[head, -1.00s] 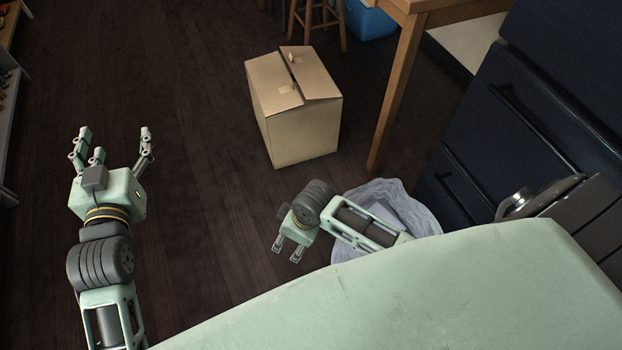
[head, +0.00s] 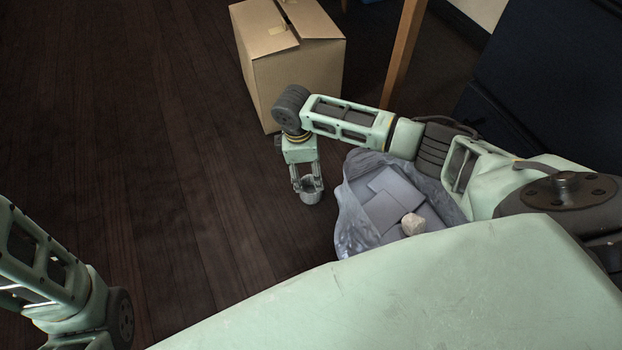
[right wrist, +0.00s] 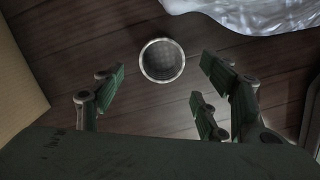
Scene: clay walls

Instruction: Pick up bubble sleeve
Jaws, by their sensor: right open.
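A small grey cylinder (head: 311,194) with a round rim stands by my right gripper (head: 307,180), low over the floor. It may be the bubble sleeve; I cannot tell for sure. In the right wrist view the cylinder (right wrist: 162,60) shows from above as a pale ring with a dark, dotted inside, just ahead of the fingers. My right gripper (right wrist: 163,88) is open and empty, its fingers to either side of the view, with the cylinder beyond them. My left arm shows at the lower left of the head view; its gripper is out of view.
A crumpled grey-blue bag-like bin (head: 350,215) with flat pieces and a pale lump (head: 412,224) stands right of the gripper. A cardboard box (head: 300,75) stands behind it, near a wooden table leg (head: 403,55). Dark floor (head: 170,150) is clear on the left.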

